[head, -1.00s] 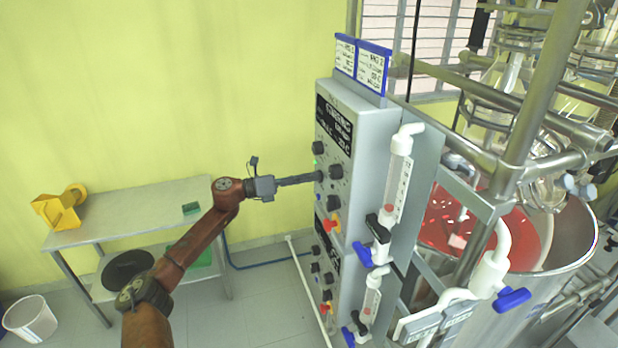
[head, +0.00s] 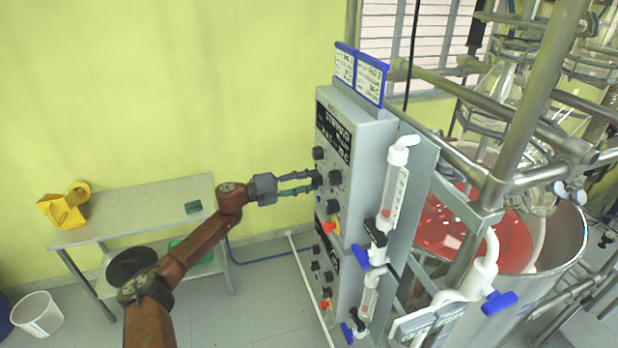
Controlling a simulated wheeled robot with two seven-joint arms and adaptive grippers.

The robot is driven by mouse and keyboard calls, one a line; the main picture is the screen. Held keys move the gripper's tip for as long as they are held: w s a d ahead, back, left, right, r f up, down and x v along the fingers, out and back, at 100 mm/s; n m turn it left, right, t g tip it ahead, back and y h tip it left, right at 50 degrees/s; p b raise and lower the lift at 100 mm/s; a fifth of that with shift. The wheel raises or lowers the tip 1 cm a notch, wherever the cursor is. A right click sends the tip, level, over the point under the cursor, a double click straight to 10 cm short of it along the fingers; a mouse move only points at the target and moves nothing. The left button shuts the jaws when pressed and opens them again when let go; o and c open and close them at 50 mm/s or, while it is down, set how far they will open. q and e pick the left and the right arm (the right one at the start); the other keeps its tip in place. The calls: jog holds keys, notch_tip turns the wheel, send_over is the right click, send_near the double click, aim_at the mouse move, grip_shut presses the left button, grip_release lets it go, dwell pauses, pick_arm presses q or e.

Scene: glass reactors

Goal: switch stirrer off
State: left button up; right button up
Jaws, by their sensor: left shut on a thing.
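The grey control box (head: 362,128) stands at the middle, with a black label plate (head: 333,131) on its upper front face. That face carries dark knobs, among them an upper knob (head: 318,153), a middle knob (head: 335,178) and a lower knob (head: 333,205), and a red-and-yellow switch (head: 330,227). My left gripper (head: 315,180) reaches the panel from the left. Its two fingers are shut on a small dark knob (head: 318,178) at the panel's left edge, mostly hidden by the fingertips. My right gripper is out of view.
A second panel (head: 322,268) with similar knobs lies below. White pipes with blue valve handles (head: 361,256) run along the box's right side. A steel vessel (head: 566,240) and metal frame stand right. A grey table (head: 135,211) with a yellow object (head: 64,207) stands left.

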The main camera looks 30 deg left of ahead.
pick_arm(q)
jog(key=shift+n+p, duration=0.55)
jog(key=shift+n, duration=0.45)
jog(key=o, duration=1.2)
jog(key=shift+f, duration=0.1)
jog(key=shift+c, duration=0.2)
jog(key=v, duration=1.2)
